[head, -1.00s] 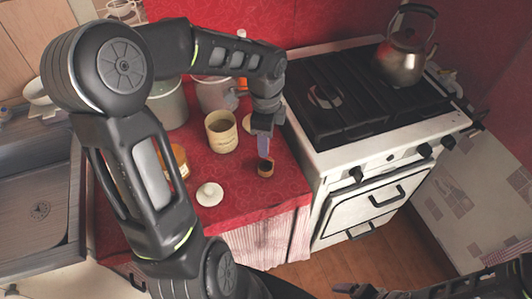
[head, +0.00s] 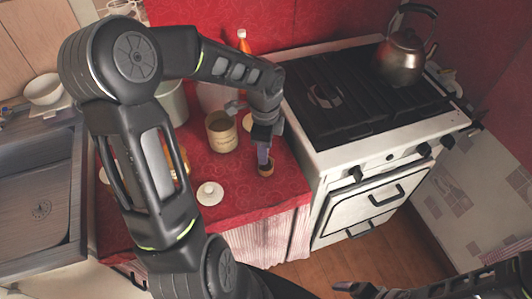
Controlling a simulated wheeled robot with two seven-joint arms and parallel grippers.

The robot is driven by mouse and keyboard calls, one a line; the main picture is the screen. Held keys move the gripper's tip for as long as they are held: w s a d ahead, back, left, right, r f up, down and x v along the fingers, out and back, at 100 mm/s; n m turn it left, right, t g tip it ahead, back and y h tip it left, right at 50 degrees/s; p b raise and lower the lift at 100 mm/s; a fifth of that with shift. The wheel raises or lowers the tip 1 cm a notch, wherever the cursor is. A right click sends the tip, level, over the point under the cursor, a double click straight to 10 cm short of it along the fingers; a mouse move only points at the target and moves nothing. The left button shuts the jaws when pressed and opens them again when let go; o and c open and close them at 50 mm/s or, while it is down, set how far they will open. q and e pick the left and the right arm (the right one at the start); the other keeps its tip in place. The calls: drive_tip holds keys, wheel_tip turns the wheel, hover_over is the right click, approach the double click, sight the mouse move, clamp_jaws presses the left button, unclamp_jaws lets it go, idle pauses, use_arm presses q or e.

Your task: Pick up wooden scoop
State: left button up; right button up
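The wooden scoop (head: 266,171) is a small brown piece with a dark hollow, on the red counter (head: 240,198) near its right front. My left gripper (head: 263,158) points down right at it, with the fingertips at the scoop's upper edge. The fingers overlap from this angle, so I cannot tell whether they are apart or closed on it. Part of the scoop is hidden behind them. My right gripper (head: 350,288) shows only in part, dark, at the bottom edge, away from the counter.
A cream canister (head: 221,133) stands left of the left gripper, with a white lid (head: 210,193) in front. An orange-capped bottle (head: 244,42) stands behind. The stove (head: 365,95), bearing a kettle (head: 403,58), borders the counter on the right. The sink (head: 38,205) is left.

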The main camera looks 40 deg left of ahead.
use_arm(q)
clamp_jaws()
idle(0.3)
idle(0.4)
wheel_tip(320, 180, up, 10)
drive_tip(key=shift+b, duration=0.3)
idle(0.6)
